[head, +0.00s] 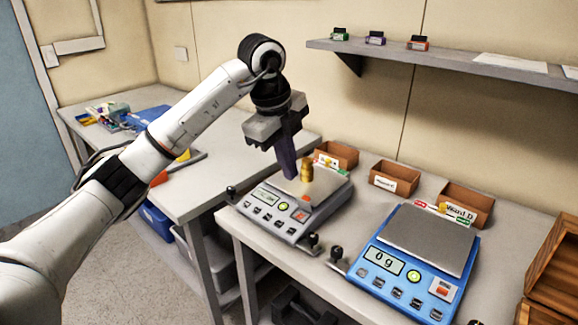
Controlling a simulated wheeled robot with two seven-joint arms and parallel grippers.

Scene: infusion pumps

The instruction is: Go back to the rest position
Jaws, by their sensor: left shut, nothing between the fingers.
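My left gripper (289,172) hangs fingers down from my arm, which comes in from the left. It is shut and empty. Its fingertips are above the left part of the grey scale (266,222), just left of a small brass-coloured piece (307,172). In this view I cannot tell how far the tips are above the plate. The brass piece stands upright on or just behind the scale's plate. My right gripper is not in view.
A blue scale (376,288) reading 0 g stands to the right. Small brown bins (395,180) line the wall side, and a wooden crate (553,275) stands at the right edge. A wall shelf (450,62) is above. Black knobs (336,253) stand at the table's front edge.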

